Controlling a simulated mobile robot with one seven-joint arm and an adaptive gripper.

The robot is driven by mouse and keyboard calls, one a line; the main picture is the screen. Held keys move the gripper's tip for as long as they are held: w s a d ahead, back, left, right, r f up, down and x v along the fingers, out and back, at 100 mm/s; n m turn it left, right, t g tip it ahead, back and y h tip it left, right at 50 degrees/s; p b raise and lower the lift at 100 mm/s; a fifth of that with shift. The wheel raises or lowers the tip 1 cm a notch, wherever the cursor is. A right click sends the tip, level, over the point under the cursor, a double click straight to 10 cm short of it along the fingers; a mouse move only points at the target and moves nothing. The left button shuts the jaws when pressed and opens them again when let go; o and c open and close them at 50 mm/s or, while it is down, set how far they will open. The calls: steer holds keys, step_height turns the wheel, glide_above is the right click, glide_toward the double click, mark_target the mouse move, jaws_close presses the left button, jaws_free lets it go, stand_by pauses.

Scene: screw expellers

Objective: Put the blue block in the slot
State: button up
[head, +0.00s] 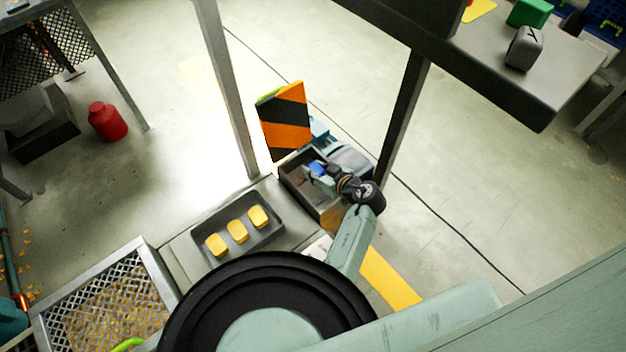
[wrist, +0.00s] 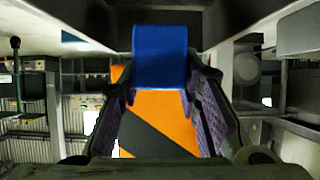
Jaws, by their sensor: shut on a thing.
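The blue block (head: 318,167) is small in the head view, at the tip of my gripper (head: 322,174). In the wrist view the blue block (wrist: 160,55) stands out between the two dark fingers of my gripper (wrist: 162,80), which is shut on it. The gripper is over or just inside an open grey box (head: 297,193). From these views I cannot tell whether the block touches the box. I cannot clearly make out the slot; the box interior is partly hidden by my gripper and wrist.
An orange and black striped panel (head: 285,122) stands upright behind the box. A grey tray (head: 271,240) with yellow blocks (head: 238,231) lies to the left. Metal posts (head: 228,90) rise behind and beside the box. A mesh-sided bin (head: 110,272) stands at lower left.

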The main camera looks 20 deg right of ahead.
steer(key=shift+f+b, duration=0.45)
steer(key=shift+f, duration=2.65)
steer(key=shift+f, duration=0.1)
steer(key=o, duration=1.2)
steer(key=p+v, duration=0.1)
steer(key=v, duration=1.1)
